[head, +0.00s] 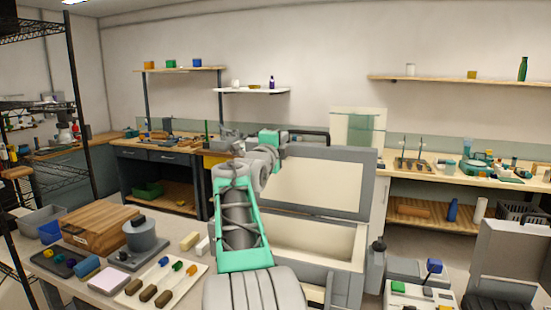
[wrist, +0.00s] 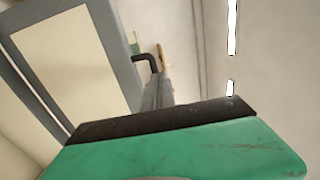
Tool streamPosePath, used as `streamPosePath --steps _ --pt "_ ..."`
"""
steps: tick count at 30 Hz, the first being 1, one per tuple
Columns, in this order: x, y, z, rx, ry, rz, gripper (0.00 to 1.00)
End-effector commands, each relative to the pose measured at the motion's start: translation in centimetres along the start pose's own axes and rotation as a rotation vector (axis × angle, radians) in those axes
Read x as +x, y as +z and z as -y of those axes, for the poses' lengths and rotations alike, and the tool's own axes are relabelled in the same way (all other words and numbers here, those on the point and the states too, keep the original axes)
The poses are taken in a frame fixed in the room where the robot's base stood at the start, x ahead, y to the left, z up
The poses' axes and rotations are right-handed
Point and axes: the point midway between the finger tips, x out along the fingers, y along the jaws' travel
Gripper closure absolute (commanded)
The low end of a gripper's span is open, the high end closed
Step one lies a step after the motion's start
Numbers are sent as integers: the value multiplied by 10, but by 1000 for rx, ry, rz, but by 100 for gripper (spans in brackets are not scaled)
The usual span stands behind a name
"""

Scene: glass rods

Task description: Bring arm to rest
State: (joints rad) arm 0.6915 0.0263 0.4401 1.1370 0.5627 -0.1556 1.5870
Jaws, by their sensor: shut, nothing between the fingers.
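My arm rises from the bottom middle of the head view, with a green-sided link and grey joints. It bends at the top, and my gripper (head: 283,137) is held up at the left end of the raised lid. In the wrist view my gripper (wrist: 157,90) shows as a narrow grey piece beyond a dark edge and a green body. It is shut and empty. The raised lid (head: 325,183) belongs to a grey box (head: 318,240) with a cream inside. The lid also shows in the wrist view (wrist: 75,65), with a dark bent bar (wrist: 146,58) beside it.
A black wire rack (head: 75,110) stands far left. Benches (head: 440,170) and shelves line the back wall. Equipment stands at lower right.

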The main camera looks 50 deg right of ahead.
Motion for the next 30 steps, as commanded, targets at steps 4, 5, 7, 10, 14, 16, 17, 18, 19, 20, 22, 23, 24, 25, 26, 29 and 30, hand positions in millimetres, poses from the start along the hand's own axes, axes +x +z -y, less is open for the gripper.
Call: streamPosePath --steps 4,5,7,10,14,16,17,18,19,20,22,23,24,25,26,29,30 --pt "-40 2 5 4 -4 5 100" --pt "-46 2 6 4 -3 4 100" --pt "-56 2 9 2 -3 4 100" --pt "-65 2 11 1 -1 3 100" --pt "-69 6 10 -11 10 13 100" --pt "-78 19 0 -59 47 52 100" --pt "-85 30 -7 -95 73 83 100" --pt "-98 45 -20 -156 115 135 100" --pt "-111 60 -32 -213 151 186 100" --pt "-126 74 -45 -278 186 241 100" --pt "-168 105 -78 -444 265 391 100" --pt "-188 117 -92 -517 292 458 100" --pt "-216 130 -111 -613 323 550 100" --pt "-237 138 -125 -686 342 620 100" --pt "-259 145 -139 -759 357 692 100" --pt "-336 158 -183 -1000 379 940 100" --pt "-368 158 -200 -1096 376 1044 100"
